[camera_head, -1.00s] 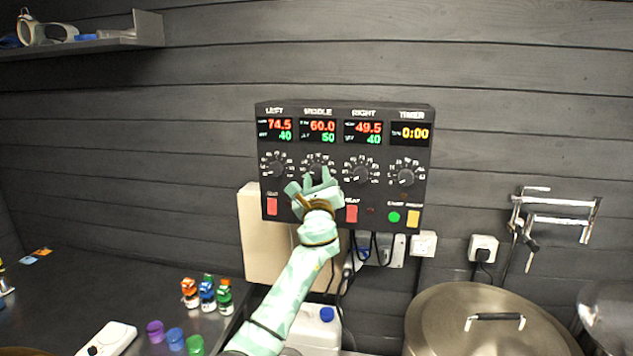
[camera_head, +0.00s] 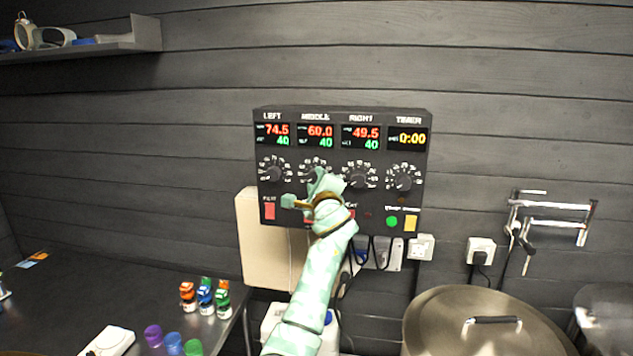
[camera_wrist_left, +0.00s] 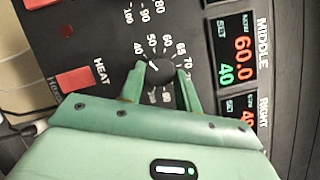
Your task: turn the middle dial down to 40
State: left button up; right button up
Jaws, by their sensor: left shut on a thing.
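The control panel (camera_head: 383,205) hangs on the dark plank wall. Its middle dial (camera_wrist_left: 158,82) is a black knob between my fingers in the left wrist view. The middle display (camera_head: 317,136) reads 60.0 in red above 40 in green; it also shows in the left wrist view (camera_wrist_left: 232,52). My left gripper (camera_head: 318,180) is shut on the middle dial, one finger on each side of it, and partly hides it in the head view. My right gripper is not in view.
The left dial (camera_head: 273,174), right dial (camera_head: 357,175) and timer dial (camera_head: 403,179) flank the middle one closely. A red button (camera_head: 269,211) and green button (camera_head: 391,222) sit below. A lidded steel pot (camera_head: 470,325) stands at lower right.

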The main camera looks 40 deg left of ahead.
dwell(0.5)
pick_arm(q)
jog(key=o, duration=1)
jog(key=b+v, duration=0.3)
jog(key=v, duration=1.3)
jog(key=shift+s+d, duration=0.1)
jog(key=shift+s, duration=0.05)
